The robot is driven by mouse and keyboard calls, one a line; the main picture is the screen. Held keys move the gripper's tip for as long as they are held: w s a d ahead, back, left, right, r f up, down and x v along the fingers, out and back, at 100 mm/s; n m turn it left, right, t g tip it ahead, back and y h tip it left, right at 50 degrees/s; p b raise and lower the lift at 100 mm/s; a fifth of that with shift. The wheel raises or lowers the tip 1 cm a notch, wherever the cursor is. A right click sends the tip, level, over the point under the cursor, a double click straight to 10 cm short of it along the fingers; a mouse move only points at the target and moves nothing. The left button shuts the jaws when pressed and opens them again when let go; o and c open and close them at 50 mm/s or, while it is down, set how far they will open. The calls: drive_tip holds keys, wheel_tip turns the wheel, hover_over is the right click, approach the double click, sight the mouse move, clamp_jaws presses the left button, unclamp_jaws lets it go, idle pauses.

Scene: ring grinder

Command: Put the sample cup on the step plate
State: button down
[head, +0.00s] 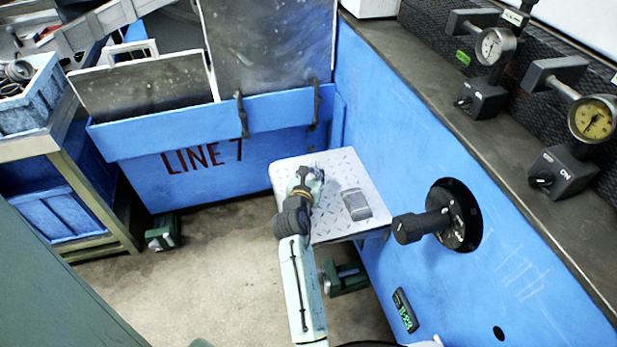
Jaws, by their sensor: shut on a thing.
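The step plate (332,232) is a light metal sheet with a raised tread pattern, fixed low against the blue machine wall. My gripper (308,174) is over the left part of the plate, seen from behind and above. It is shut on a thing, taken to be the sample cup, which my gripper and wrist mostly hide. I cannot tell whether that thing touches the plate. A grey, blocky object (356,204) lies on the right part of the plate, apart from my gripper.
A black knob (408,229) sticks out from the blue wall right of the plate. Dial gauges on stands (487,97) (568,170) are on the ledge above. Left are a blue bin (30,95) and a bench (75,200). Open floor (225,275) lies left of my arm.

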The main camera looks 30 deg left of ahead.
drive_tip(key=shift+w+a+f, duration=0.1)
drive_tip(key=shift+w+a, duration=0.15)
drive_tip(key=shift+a, duration=0.6)
drive_tip(key=shift+f, duration=1.8)
drive_tip(key=c, duration=1)
unclamp_jaws()
drive_tip(key=shift+c, duration=0.2)
drive_tip(key=v, duration=1.2)
drive_tip(key=shift+r, duration=0.1)
